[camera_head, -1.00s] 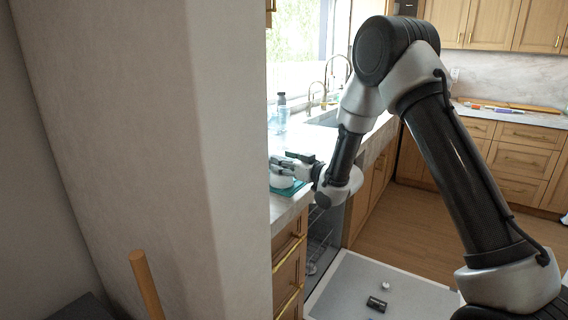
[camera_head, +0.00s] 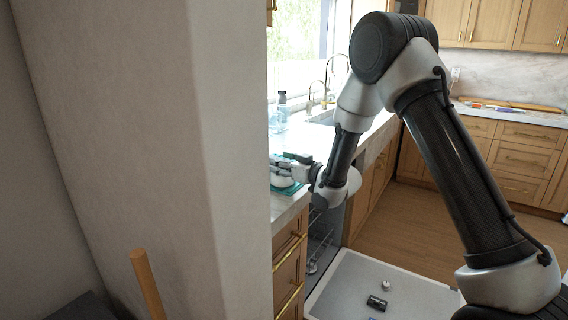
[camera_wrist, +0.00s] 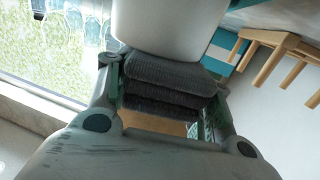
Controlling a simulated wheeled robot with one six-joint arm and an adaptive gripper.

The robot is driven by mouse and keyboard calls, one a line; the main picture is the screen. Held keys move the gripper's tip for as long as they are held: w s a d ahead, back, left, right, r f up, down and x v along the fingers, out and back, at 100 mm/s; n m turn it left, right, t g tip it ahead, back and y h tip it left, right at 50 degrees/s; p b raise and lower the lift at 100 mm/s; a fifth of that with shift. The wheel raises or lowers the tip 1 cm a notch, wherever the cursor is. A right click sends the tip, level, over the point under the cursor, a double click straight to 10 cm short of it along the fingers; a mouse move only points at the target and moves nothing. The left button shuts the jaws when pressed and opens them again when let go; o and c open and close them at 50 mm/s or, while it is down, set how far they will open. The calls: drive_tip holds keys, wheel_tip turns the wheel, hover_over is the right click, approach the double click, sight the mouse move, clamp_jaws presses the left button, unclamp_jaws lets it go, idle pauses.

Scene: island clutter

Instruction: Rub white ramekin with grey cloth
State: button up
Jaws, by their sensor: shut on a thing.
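My gripper (camera_wrist: 165,90) is shut on the grey cloth (camera_wrist: 165,88), a folded, ribbed dark grey pad between its fingers in the wrist view. The white ramekin (camera_wrist: 165,28) is just beyond the cloth, and the cloth's far edge appears to meet its wall. In the head view the white ramekin (camera_head: 281,181) shows on the counter at the left, partly hidden by my gripper (camera_head: 288,167) and the wall edge. The cloth cannot be made out in the head view.
A teal item (camera_head: 290,189) lies under the ramekin on the counter (camera_head: 288,207). A clear bottle (camera_head: 281,113) and the sink taps (camera_head: 325,85) stand farther back. A large wall (camera_head: 140,150) blocks the left. A grey tray-like surface (camera_head: 345,285) lies below.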

drive_tip(key=shift+s+d+f, duration=0.1)
drive_tip(key=shift+s+d, duration=0.2)
drive_tip(key=shift+d, duration=0.35)
drive_tip(key=shift+s+d, duration=0.3)
drive_tip(key=shift+d, duration=0.35)
drive_tip(key=shift+x, duration=1.6)
drive_tip(key=shift+s+d, duration=0.4)
drive_tip(key=shift+d, duration=0.2)
drive_tip(key=shift+s+d, duration=0.35)
drive_tip(key=shift+d, duration=0.3)
drive_tip(key=shift+x, duration=1.6)
drive_tip(key=shift+s+a, duration=0.15)
drive_tip(key=shift+a, duration=0.05)
drive_tip(key=shift+r, duration=0.2)
drive_tip(key=shift+r, duration=3.55)
